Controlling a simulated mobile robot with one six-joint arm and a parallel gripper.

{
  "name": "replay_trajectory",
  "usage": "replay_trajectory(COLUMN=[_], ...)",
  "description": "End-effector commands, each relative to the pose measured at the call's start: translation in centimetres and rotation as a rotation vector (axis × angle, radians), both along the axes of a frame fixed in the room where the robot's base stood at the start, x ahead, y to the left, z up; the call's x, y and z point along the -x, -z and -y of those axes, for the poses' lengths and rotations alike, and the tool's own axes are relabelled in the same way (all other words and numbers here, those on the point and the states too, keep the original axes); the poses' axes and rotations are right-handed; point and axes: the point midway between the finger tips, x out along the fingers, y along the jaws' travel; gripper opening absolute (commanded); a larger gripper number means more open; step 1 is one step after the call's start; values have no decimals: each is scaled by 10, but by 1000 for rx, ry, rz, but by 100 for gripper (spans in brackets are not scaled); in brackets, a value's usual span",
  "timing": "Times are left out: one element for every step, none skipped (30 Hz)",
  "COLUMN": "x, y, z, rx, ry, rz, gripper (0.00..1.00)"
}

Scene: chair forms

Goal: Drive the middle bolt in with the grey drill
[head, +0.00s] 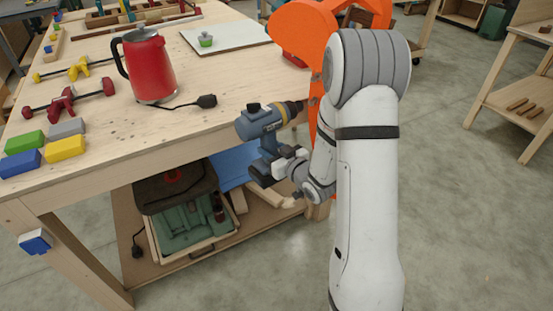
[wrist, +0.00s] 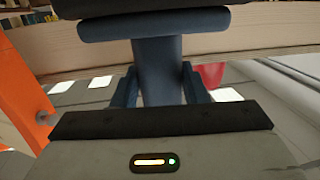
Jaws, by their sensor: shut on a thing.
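The grey-blue drill (head: 262,121) is in my gripper (head: 284,164), which is shut on its handle. The drill is beside the table's right edge, its chuck pointing right at the orange chair form (head: 302,30). The chuck tip is close to the orange edge; I cannot tell whether it touches a bolt. Small bolt-like spots show on that edge, but the middle bolt cannot be made out clearly. In the wrist view the drill handle (wrist: 157,62) stands upright in the middle, and the orange form (wrist: 22,85) shows at the left.
The wooden table (head: 225,75) fills the left side. It carries a red kettle (head: 150,68) with a black plug, coloured blocks, clamps and a white board (head: 228,36). A crate (head: 195,232) sits on its lower shelf. Another bench (head: 520,95) stands at right; floor between is clear.

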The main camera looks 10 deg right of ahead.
Motion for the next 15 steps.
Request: replay_trajectory(x=[5,10,15,19,23,29,33,37,42,45,48,51,53,54,56], y=[6,6,7,8,9,10,11,12,13,14,15,15,16,16,16], z=[0,-1,-2,-3,-4,-4,-4,-4,-5,-5,-5,-4,-4,-4,-4], rx=[6,11,15,19,23,26,30,33,37,38,41,43,44,45,48], ry=[-38,-62,-94,-115,-136,-161,-177,-193,-212,-223,-234,-245,-252,-258,-264], rz=[2,-5,-14,-21,-26,-34,-39,-46,-52,-55,-58,-62,-65,-66,-68], gripper=[0,0,0,0,0,0,0,0,0,0,0,0,0,0,0])
